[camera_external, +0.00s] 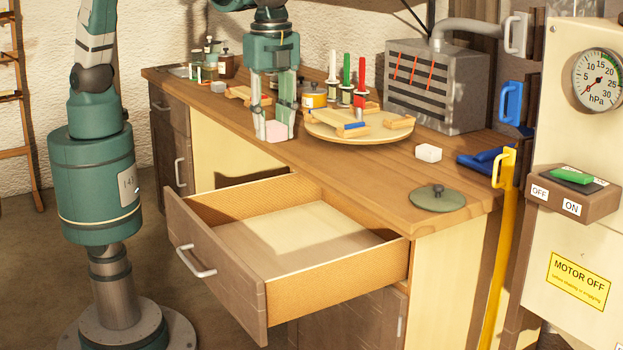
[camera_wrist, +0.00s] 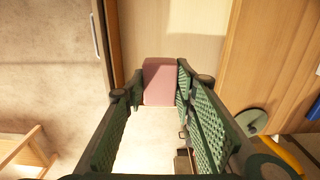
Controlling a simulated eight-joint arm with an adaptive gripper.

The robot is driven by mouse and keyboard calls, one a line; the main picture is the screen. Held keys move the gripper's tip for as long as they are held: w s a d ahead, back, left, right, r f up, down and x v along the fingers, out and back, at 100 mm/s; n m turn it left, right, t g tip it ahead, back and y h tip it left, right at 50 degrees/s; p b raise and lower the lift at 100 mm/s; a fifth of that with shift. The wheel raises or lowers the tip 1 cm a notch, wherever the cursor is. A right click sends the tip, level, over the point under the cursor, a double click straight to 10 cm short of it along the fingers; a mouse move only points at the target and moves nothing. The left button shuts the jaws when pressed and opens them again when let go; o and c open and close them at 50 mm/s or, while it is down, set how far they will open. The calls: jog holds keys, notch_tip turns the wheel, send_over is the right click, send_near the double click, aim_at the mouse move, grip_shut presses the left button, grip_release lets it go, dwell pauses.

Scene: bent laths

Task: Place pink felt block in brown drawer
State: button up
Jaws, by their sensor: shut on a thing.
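The pink felt block (camera_external: 276,132) is between the fingertips of my gripper (camera_external: 275,123), which is shut on it near the front edge of the bench. In the wrist view the block (camera_wrist: 159,82) sits between the two green textured fingers. The brown drawer (camera_external: 218,268) is pulled out from the bench, open at the top, and its visible inside is empty. My gripper is behind the drawer in the outside view. In the wrist view the drawer's floor (camera_wrist: 170,18) shows beyond the block.
The wooden bench top (camera_external: 350,180) carries a round turntable (camera_external: 375,132) with laths, a white block (camera_external: 428,153), a green lid (camera_external: 437,198), a grey metal box (camera_external: 440,85) and several bottles. The space above the drawer is clear.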

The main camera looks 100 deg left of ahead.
send_over(277, 264)
notch_tip(277, 264, down, 22)
jog(key=shift+r, duration=0.25)
jog(key=shift+d, duration=0.1)
dwell(0.3)
jog(key=shift+f+b, duration=0.55)
jog(key=shift+f, duration=2.6)
jog(key=shift+f+b, duration=0.35)
jog(key=shift+f, duration=1.5)
jog(key=shift+f, duration=0.15)
jog(key=o, duration=0.8)
jog(key=shift+c, duration=0.2)
